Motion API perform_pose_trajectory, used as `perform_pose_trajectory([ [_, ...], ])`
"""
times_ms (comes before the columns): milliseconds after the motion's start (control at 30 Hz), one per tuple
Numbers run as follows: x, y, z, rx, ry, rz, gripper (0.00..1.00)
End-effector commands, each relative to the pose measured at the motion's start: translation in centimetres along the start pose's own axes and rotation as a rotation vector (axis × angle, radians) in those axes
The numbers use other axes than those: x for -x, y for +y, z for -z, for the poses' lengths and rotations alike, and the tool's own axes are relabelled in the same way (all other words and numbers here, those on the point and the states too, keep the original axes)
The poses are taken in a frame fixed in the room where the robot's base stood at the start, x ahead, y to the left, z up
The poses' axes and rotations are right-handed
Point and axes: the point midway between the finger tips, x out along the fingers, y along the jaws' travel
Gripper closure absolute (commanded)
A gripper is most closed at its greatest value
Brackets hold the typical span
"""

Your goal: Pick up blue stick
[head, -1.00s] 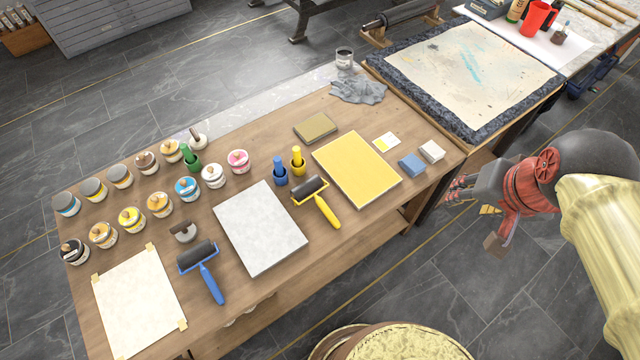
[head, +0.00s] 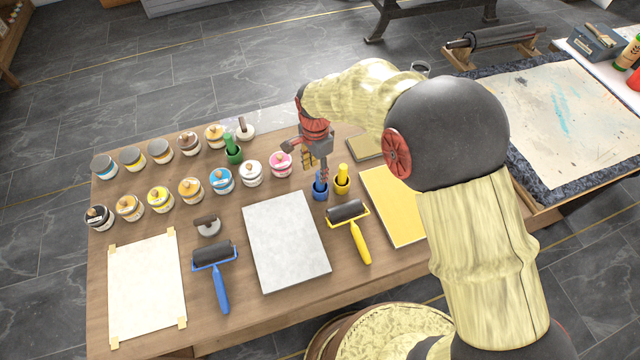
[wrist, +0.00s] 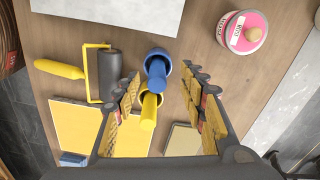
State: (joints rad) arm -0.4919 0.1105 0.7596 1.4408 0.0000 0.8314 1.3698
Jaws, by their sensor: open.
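The blue stick (wrist: 156,74) stands in a small blue cup (wrist: 160,56) on the wooden table. In the head view the blue cup (head: 320,192) is just below my gripper (head: 317,168), which partly hides the stick. In the wrist view my gripper (wrist: 163,80) is open and empty. Its fingers appear on either side of the blue and yellow sticks, with the blue stick near the fingertip line. I cannot tell whether a finger touches it.
A yellow stick (wrist: 149,112) in a yellow cup (head: 342,184) stands close beside the blue cup. A yellow-handled roller (head: 350,222), a pink-labelled can (head: 281,164) and a grey slab (head: 285,240) are nearby. Bare wood shows between them.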

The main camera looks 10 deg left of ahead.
Motion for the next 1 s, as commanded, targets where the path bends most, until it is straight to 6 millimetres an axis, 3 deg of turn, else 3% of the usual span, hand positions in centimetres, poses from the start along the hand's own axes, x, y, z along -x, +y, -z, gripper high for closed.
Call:
perform_pose_trajectory([
  [533,-6.1,0.4,1.0,0.001,0.000,0.000,0.58],
  [800,-6.2,0.4,1.0,0.001,0.000,0.001,0.59],
  [1000,-6.2,0.4,0.9,0.002,0.000,0.001,0.70],
])
